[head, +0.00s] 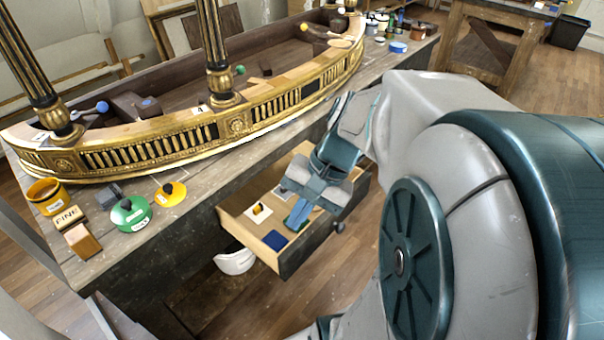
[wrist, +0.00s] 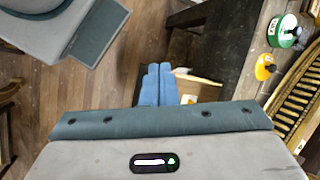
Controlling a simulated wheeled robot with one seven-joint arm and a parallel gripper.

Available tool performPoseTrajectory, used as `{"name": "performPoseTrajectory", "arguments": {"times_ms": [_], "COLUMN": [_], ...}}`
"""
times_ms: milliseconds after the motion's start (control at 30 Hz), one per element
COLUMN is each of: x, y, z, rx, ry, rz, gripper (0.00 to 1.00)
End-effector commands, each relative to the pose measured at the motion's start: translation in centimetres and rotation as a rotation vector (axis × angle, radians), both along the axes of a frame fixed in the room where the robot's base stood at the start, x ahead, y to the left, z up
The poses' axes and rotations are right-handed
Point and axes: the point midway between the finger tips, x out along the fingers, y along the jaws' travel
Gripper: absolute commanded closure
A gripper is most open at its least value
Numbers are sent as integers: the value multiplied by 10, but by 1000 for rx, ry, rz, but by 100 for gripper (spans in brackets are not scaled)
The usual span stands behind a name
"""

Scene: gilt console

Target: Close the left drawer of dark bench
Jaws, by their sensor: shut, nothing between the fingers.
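The drawer (head: 310,250) is pulled well out of the dark bench (head: 165,238). It has a dark front with a round knob (head: 338,227) and a light wooden inside. Inside it lie a dark blue square (head: 275,240) and a pale card with a yellow piece (head: 259,212). My gripper (head: 296,220) is shut and empty, and appears over the drawer near its front. In the wrist view, the shut blue fingers (wrist: 158,70) overlap the drawer (wrist: 203,88). They hide part of it, and I cannot tell whether they touch it.
A gilt, curved console piece (head: 230,122) lies along the bench top. A green tin (head: 131,214), a yellow tin (head: 45,196) and small blocks stand near the front edge. A white bowl-like object (head: 235,261) is beneath the drawer.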

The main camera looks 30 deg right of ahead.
Motion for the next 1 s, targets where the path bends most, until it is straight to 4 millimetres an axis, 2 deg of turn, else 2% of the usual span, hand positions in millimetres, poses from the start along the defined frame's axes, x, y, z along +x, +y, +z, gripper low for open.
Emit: {"name": "performPoseTrajectory", "arguments": {"times_ms": [33, 167, 367, 467, 600, 800, 900, 1000], "x": [4, 15, 34, 41, 45, 34, 23, 12], "y": [-7, -24, -65, -93, -141, -217, -248, -271], "z": [-34, -74, -133, -163, -208, -272, -296, -314], "rx": [71, 258, 552, 702, 911, 1188, 1296, 1369], "ry": [42, 125, 203, 219, 213, 149, 106, 67], "rz": [-83, -282, -586, -732, -931, -1183, -1275, -1338], "gripper": [100, 100, 100, 100, 100, 100, 100, 100]}}
